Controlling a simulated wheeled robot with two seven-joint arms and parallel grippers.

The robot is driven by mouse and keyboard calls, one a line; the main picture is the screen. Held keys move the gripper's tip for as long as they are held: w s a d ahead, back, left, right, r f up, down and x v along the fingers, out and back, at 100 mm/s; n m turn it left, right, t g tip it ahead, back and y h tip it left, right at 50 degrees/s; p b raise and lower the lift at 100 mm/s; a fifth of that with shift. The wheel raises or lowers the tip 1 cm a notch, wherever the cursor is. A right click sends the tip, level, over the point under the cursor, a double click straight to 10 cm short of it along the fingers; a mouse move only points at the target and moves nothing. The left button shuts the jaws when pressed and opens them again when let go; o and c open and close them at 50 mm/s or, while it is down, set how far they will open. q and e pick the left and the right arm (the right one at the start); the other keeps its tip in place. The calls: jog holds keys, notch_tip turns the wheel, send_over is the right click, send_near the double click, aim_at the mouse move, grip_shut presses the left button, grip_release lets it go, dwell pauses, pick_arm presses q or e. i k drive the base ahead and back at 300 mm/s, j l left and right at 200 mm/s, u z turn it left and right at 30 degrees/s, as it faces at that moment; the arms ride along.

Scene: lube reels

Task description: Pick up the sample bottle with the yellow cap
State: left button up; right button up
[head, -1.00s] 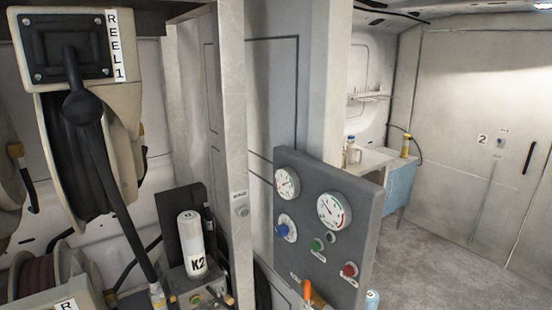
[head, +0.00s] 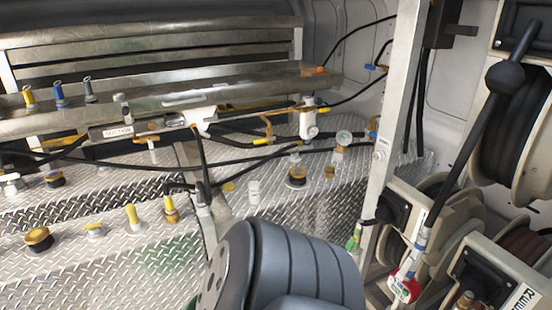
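I cannot make out a sample bottle with a yellow cap for certain in the head view. Neither of my grippers is in view. A dark grey rounded link of my own arm fills the bottom middle and hides part of the deck.
The tread-plate deck (head: 105,245) carries yellow spouts (head: 133,217) and dark caps. A metal shelf (head: 230,88) with hoses and valves runs above it. A pale post (head: 390,140) and hose reels (head: 512,140) stand at right.

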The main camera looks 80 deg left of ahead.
aim_at(254, 193)
jog(key=u, duration=2.9)
jog(key=i+u, duration=0.2)
jog(key=k+j, duration=0.05)
